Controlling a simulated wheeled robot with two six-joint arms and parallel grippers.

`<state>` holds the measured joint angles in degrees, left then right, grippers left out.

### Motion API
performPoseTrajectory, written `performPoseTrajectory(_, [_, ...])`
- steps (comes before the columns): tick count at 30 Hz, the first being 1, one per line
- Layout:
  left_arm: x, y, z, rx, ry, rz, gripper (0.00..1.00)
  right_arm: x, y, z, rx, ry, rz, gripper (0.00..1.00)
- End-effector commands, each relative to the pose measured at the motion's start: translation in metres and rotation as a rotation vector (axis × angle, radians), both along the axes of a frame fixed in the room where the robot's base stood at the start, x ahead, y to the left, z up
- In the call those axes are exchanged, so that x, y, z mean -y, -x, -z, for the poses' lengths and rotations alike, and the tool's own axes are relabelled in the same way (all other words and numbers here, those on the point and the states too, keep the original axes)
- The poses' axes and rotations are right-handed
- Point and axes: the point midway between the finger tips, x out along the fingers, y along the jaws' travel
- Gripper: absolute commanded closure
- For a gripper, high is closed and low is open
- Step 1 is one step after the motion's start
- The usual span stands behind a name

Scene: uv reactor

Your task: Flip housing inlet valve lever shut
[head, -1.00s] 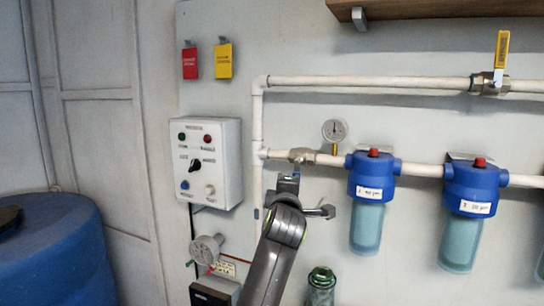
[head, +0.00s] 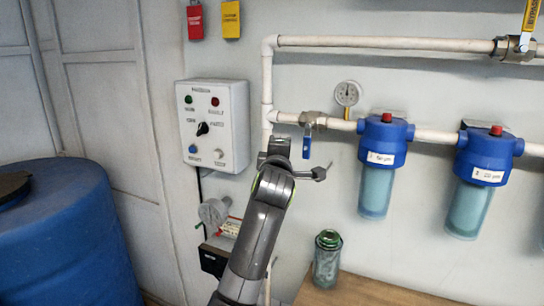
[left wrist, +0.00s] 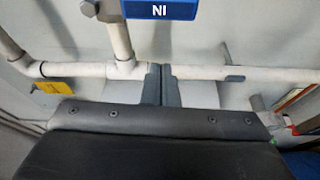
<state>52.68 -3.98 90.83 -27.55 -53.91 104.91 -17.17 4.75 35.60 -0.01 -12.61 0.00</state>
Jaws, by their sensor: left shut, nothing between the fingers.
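The inlet valve (head: 314,119) sits on the lower white pipe, between the corner pipe and the gauge, in the head view. Its blue lever (head: 307,143) hangs straight down, across the pipe's line. My right gripper is not in view.
Right of the valve are a gauge (head: 347,93) and two blue filter housings (head: 386,137) (head: 484,155). A control box (head: 214,125) is on the left. A wooden bench (head: 365,292) with a green-topped jar (head: 327,258) is below. A blue barrel (head: 70,230) stands far left.

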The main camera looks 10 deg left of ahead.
Motion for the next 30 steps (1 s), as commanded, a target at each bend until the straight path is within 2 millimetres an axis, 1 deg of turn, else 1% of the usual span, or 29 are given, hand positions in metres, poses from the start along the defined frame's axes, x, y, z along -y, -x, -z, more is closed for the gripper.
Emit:
performPoseTrajectory(1, [0.003,0.009,0.006,0.0,0.005,0.003,1.0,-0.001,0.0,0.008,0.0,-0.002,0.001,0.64])
performPoseTrajectory(6, [0.006,0.037,0.006,0.0,0.005,0.003,1.0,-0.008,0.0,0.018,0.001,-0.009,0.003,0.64])
performPoseTrajectory(12, [0.009,0.067,0.006,-0.002,0.004,0.001,1.0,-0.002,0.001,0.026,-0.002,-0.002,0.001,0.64])
performPoseTrajectory(15, [0.011,0.078,0.005,-0.002,0.003,0.001,1.0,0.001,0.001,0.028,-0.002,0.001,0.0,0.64])
performPoseTrajectory(21, [0.012,0.088,0.004,-0.003,0.001,0.001,1.0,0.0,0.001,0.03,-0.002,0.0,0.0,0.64])
performPoseTrajectory(30, [0.012,0.088,0.004,-0.004,0.001,0.0,1.0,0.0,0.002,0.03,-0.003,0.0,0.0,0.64])
